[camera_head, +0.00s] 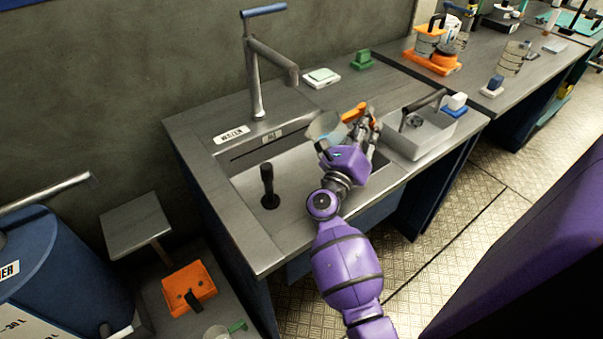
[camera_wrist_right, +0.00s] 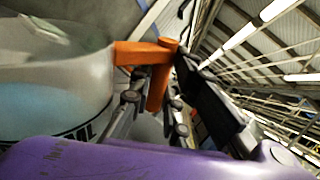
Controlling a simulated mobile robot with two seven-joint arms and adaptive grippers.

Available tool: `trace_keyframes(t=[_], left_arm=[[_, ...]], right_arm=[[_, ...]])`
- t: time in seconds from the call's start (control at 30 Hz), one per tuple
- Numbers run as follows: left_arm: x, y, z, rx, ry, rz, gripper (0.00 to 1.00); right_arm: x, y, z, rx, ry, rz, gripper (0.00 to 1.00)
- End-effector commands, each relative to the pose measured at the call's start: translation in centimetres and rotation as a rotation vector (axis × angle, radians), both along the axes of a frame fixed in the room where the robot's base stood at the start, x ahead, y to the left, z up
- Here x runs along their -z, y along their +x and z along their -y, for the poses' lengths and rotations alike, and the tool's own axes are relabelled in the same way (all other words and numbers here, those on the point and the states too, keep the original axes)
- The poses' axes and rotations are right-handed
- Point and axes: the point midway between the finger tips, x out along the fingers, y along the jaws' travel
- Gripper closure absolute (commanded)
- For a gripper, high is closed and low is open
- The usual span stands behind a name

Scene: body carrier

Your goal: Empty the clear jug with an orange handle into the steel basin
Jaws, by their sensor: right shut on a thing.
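The clear jug (camera_head: 324,126) is over the back right part of the steel basin (camera_head: 295,190), partly hidden behind my right gripper (camera_head: 364,122). My right gripper is shut on the jug's orange handle (camera_head: 354,112). In the right wrist view the clear jug wall (camera_wrist_right: 60,85) fills the left side, and the orange handle (camera_wrist_right: 145,54) is between the fingers of my right gripper (camera_wrist_right: 153,105). I cannot tell how much is in the jug or its exact tilt. My left gripper is not in view.
A steel tap (camera_head: 258,75) stands behind the basin. A black upright plug (camera_head: 267,180) stands in the basin's left part. A grey tub (camera_head: 425,140) with a dark handle is close to the right of my gripper. A white sponge dish (camera_head: 321,77) and green block (camera_head: 362,59) lie behind.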

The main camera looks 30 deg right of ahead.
Motion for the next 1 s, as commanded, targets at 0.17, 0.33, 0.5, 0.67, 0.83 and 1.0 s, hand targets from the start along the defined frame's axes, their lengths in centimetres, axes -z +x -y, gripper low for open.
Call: trace_keyframes(t=[0.17,0.33,0.5,0.67,0.83,1.0], left_arm=[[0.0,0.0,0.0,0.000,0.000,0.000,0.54],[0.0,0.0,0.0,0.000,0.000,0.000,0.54],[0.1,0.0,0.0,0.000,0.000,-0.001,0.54],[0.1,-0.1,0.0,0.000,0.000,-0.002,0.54],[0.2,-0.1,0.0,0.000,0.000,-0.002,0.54],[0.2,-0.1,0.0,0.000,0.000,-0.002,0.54]], right_arm=[[-0.2,0.0,0.0,0.000,-0.001,0.003,1.00],[-0.2,0.0,0.0,-0.001,-0.006,0.000,1.00],[-0.5,0.1,-0.2,0.000,-0.034,-0.018,1.00],[-0.9,0.3,-0.4,0.000,-0.072,-0.041,1.00],[-1.3,0.4,-0.6,0.000,-0.112,-0.065,1.00],[-1.5,0.5,-0.7,0.000,-0.127,-0.074,1.00]])
